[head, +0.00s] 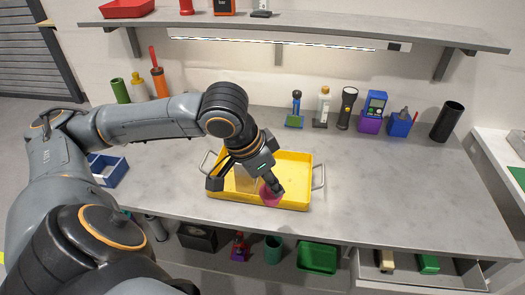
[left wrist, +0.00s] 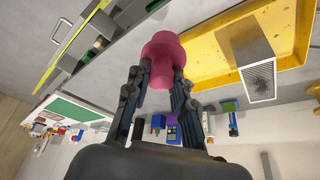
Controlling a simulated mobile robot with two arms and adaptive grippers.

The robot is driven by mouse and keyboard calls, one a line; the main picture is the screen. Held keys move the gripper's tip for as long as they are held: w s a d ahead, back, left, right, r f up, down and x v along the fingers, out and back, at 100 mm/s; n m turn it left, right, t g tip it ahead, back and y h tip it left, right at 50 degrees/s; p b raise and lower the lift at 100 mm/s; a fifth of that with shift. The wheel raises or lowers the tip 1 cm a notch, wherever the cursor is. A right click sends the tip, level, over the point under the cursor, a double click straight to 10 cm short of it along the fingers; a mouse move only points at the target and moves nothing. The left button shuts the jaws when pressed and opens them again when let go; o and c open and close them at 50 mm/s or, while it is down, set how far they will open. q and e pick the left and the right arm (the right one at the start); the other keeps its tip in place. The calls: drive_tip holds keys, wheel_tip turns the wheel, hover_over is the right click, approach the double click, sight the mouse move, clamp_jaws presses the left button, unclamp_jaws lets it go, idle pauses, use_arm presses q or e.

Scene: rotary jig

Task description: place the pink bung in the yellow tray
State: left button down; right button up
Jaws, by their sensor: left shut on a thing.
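The pink bung (head: 268,198) is between the fingers of my left gripper (head: 276,188). In the left wrist view the bung (left wrist: 163,55) is held at the fingertips (left wrist: 157,78), its wide end pointing away from the gripper. The yellow tray (head: 297,165) stands on the grey bench, with a metal handle at each end. In the head view the bung appears over the tray's front right part. In the left wrist view it overlaps the tray's edge (left wrist: 203,68). I cannot tell whether it touches the tray. My right gripper is not in view.
A beige-grey block (head: 244,180) lies in the tray's left part, partly behind my gripper. A blue bin (head: 108,170) stands left of the tray. Bottles, a flashlight (head: 347,107) and other items line the bench's back. The bench right of the tray is clear.

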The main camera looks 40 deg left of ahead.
use_arm(q)
drive_tip(key=shift+w+a+f, duration=0.15)
drive_tip(key=shift+w+f, duration=0.05)
drive_tip(key=shift+w, duration=0.3)
drive_tip(key=shift+w+a+f, duration=0.1)
drive_tip(key=shift+w+f, duration=0.1)
drive_tip(key=shift+w, duration=0.25)
drive_tip(key=shift+w+a+f+p, duration=0.45)
drive_tip(key=shift+w+a+f, duration=0.1)
drive_tip(key=shift+w+f, duration=1.45)
drive_tip(key=shift+w+a+f+p, duration=0.5)
drive_tip(key=shift+w+f, duration=1.3)
drive_tip(key=shift+f, duration=0.25)
drive_tip(key=shift+w+a+f+p, duration=0.4)
drive_tip(key=shift+w+a+f, duration=0.15)
drive_tip(key=shift+w+f, duration=1.45)
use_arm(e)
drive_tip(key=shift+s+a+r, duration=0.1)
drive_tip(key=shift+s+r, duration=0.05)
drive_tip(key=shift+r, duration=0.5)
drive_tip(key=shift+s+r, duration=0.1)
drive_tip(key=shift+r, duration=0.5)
use_arm(q)
drive_tip(key=shift+s+f, duration=0.1)
drive_tip(key=c, duration=1.1)
unclamp_jaws()
drive_tip(key=shift+c, duration=0.2)
